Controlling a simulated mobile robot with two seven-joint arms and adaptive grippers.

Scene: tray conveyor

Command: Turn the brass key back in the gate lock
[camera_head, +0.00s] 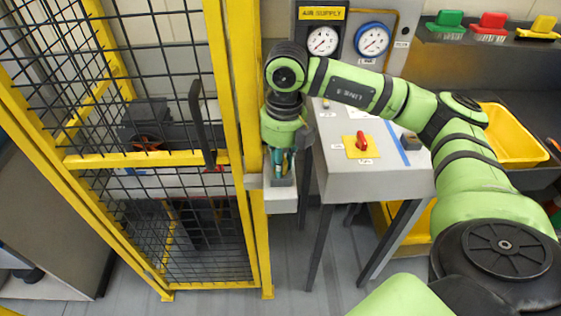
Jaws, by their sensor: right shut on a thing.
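My right gripper (281,165) points down beside the yellow gate post, over a small grey lock box (284,198) fixed to the post. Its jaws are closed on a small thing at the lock. This fits the brass key, but the key is hidden by the gripper and wrist, so its turn angle cannot be seen. The mesh gate (150,160) in its yellow frame stands left of the post and looks shut, with a dark vertical handle (203,125) near its right edge. My left gripper is not in view.
Right of the lock stands a grey console (380,178) with a red switch (361,141) on a yellow plate. Behind it is an air supply panel (322,14) with two gauges. A yellow bin (515,140) is at the right. Grey floor shows below.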

